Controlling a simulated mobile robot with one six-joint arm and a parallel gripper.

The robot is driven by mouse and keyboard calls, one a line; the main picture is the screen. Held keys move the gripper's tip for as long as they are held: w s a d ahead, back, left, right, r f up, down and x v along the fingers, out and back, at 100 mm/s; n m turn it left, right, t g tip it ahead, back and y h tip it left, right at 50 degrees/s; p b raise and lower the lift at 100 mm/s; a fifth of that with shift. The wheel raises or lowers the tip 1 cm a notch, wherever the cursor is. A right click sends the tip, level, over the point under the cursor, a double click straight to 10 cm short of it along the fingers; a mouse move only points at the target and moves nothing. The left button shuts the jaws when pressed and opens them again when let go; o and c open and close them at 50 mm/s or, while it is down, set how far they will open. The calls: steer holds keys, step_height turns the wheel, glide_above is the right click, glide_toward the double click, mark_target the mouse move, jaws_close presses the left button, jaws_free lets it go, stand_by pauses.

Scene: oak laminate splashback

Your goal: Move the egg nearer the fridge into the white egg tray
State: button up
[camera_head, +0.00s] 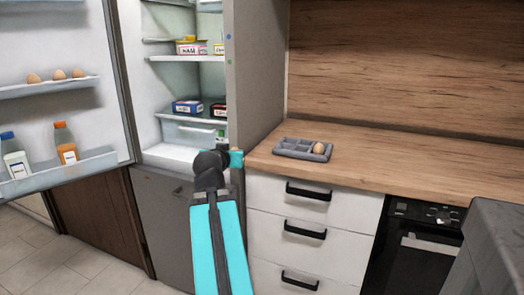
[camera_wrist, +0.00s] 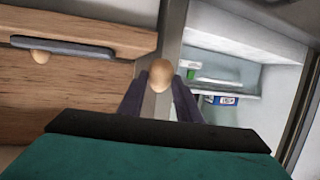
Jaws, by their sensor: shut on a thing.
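My gripper (camera_wrist: 160,86) is shut on a brown egg (camera_wrist: 161,73), which shows between the fingertips in the wrist view. In the head view my gripper (camera_head: 236,159) is near the counter's left end, in front of the fridge; its fingers and the held egg cannot be made out there. A grey compartmented tray (camera_head: 290,152) lies on the counter, with another egg (camera_head: 319,148) at its right end. In the wrist view this tray (camera_wrist: 75,47) and egg (camera_wrist: 40,57) are at the upper left. No clearly white separate egg tray shows; the open fridge door has a pale shelf (camera_head: 40,90) with three eggs.
The fridge (camera_head: 185,100) stands open, with boxes on its shelves and bottles in the lower door rack (camera_head: 70,174). The fridge's side panel (camera_head: 258,75) rises beside the counter (camera_head: 400,165). The counter right of the tray is clear.

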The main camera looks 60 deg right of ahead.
steer(key=w+a+f+n+t+y, duration=0.3)
steer(key=w+a+n+t, duration=0.1)
steer(key=w+a, duration=0.85)
steer(key=w+a+f+n+t+y, duration=0.2)
steer(key=w+a+n+t, duration=0.15)
steer(key=w+a, duration=0.9)
steer(key=w+a+f+n+t+y, duration=0.1)
steer(key=w+a+n+y, duration=0.1)
steer(key=a, duration=0.9)
steer(key=w+a+f+n+t+y, duration=0.1)
steer(key=w+a+f+n+y, duration=0.1)
steer(key=w+a+y, duration=0.2)
steer(key=w+a+f+n+t+y, duration=0.1)
steer(key=w+a+n+y, duration=0.2)
steer(key=a, duration=1.7)
steer(key=shift+r+x, duration=0.4)
steer(key=shift+x, duration=1.9)
steer(key=shift+w+a, duration=0.1)
steer(key=shift+a, duration=0.05)
